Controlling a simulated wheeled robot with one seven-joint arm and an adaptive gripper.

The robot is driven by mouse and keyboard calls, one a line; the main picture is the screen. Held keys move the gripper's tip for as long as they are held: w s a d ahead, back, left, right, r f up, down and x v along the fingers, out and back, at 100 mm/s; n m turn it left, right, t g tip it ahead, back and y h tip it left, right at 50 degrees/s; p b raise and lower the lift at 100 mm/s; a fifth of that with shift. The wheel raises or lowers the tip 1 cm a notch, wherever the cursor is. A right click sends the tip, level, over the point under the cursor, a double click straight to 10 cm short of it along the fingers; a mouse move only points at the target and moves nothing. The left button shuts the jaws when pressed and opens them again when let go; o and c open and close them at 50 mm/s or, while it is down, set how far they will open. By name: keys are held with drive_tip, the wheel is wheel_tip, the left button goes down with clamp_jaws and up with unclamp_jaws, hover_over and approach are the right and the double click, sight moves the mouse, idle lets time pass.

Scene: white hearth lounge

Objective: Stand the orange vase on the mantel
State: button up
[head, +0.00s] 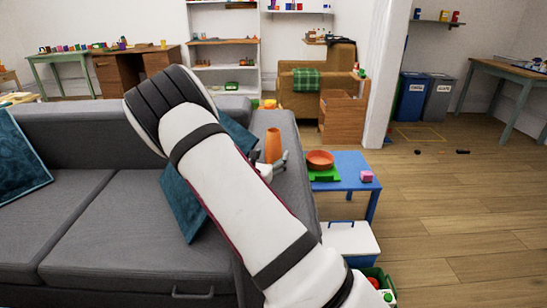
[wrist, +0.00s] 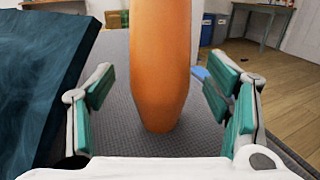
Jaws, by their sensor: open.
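The orange vase (head: 273,146) stands upright on the grey fabric of the sofa's right arm. In the wrist view the vase (wrist: 160,60) rises between my fingers, its top cut off by the frame. My gripper (wrist: 162,112) is open, with one green-padded finger on each side of the vase and a visible gap to both. In the head view my gripper (head: 280,163) shows only in part beside the vase, behind my arm. I cannot make out a mantel in either view.
The grey sofa (head: 95,215) has teal cushions (head: 183,205), one close to my left finger in the wrist view. A blue table (head: 350,165) right of the sofa holds an orange bowl (head: 320,157) and a pink block (head: 366,176). Wooden floor (head: 460,220) is open at right.

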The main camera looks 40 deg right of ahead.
drive_tip(key=x, duration=0.2)
drive_tip(key=shift+w+d, duration=0.15)
drive_tip(key=shift+d, duration=0.05)
drive_tip(key=shift+c, duration=0.2)
drive_tip(key=c, duration=1.4)
drive_tip(key=shift+c, duration=1.2)
drive_tip(key=shift+r, duration=0.15)
